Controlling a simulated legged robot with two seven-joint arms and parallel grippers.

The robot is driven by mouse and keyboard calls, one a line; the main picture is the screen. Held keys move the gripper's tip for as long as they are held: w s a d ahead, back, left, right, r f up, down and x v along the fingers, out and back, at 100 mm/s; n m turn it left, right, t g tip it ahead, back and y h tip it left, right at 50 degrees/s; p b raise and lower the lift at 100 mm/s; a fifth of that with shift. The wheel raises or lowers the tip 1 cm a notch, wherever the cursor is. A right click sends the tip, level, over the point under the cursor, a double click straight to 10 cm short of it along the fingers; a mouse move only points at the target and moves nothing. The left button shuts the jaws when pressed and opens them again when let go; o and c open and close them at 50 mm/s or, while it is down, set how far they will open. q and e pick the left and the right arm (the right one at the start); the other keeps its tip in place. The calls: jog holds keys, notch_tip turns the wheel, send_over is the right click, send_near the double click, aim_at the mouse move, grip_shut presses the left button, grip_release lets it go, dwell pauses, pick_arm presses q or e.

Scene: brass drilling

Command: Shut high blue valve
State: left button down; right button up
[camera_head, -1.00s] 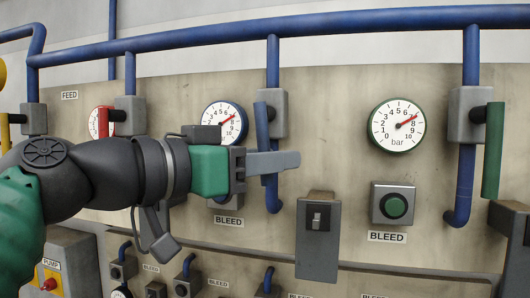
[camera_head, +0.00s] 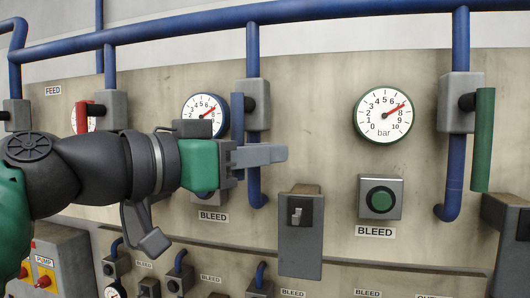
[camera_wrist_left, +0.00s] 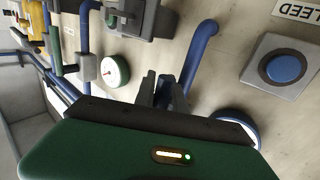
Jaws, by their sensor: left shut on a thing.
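The blue valve has a grey body (camera_head: 258,102) on a blue pipe, with an upright blue lever (camera_head: 237,115) on its left side. My left gripper (camera_head: 258,156) comes in from the left, with its grey fingers at the lever's lower part. It is shut on the lever, whose lower end is mostly hidden by the fingers. In the left wrist view the dark fingers (camera_wrist_left: 158,90) stand beside a bent blue pipe (camera_wrist_left: 200,52); the hold itself is hard to make out there. My right gripper is out of view.
A blue-rimmed gauge (camera_head: 203,110) sits left of the lever, just above my wrist. A green lever (camera_head: 483,140) and a green-rimmed gauge (camera_head: 384,116) are to the right. A grey switch box (camera_head: 300,245) juts out below right of my gripper.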

pick_arm(q)
jog(key=shift+s+a+r, duration=0.1)
jog(key=shift+a+r, duration=0.05)
jog(key=shift+r, duration=0.15)
dwell(0.4)
